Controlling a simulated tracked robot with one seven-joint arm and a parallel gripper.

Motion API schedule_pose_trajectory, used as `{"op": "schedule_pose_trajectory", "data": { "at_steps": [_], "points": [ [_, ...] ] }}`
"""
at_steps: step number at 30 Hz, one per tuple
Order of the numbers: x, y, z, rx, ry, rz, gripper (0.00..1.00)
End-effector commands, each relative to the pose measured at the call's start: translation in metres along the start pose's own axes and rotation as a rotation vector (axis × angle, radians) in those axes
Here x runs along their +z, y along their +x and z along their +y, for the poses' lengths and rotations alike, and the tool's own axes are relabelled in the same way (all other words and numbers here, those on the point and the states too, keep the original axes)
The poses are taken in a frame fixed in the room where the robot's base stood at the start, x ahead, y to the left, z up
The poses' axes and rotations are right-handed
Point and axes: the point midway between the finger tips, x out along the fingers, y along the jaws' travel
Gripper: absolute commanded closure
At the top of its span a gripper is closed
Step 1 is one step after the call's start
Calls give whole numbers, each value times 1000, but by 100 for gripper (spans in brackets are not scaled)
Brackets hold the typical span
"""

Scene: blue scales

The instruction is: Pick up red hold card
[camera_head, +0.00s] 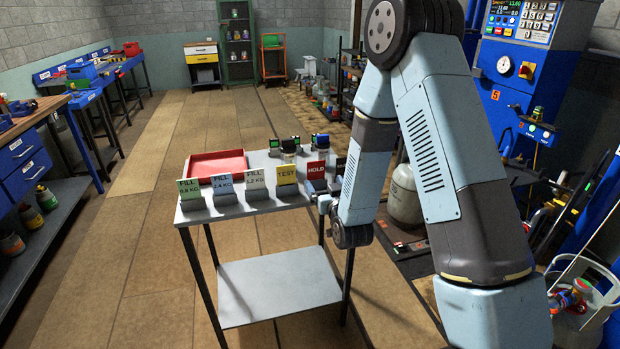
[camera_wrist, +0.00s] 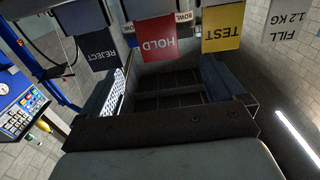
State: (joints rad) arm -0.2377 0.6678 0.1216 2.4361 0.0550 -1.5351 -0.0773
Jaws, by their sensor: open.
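In the wrist view, the HOLD card (camera_wrist: 157,40) appears upside down, ahead of the space between my fingers. My gripper (camera_wrist: 165,82) is open, with one finger to each side and nothing between them. In the head view, my gripper (camera_head: 322,195) is beside the cart's right edge, just in front of the HOLD card, and is partly hidden by my arm.
The yellow TEST card (camera_wrist: 222,33) and black REJECT card (camera_wrist: 98,50) stand on either side of the HOLD card. Several FILL cards (camera_head: 222,184) continue leftward. A red tray (camera_head: 203,166) lies behind them. A grey cylinder (camera_head: 404,195) stands right of the cart.

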Motion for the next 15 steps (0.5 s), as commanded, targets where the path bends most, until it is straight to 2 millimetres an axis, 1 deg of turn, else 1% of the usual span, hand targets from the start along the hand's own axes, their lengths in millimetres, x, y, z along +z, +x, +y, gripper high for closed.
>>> {"op": "schedule_pose_trajectory", "data": {
  "at_steps": [1,3,9,12,15],
  "points": [
    [-1,10,0,0,0,2,4],
    [0,23,0,0,1,2,4],
    [0,53,0,-1,1,-1,4],
    [0,62,-1,-1,1,0,4],
    [0,66,-1,-1,1,-1,4]
  ]
}}
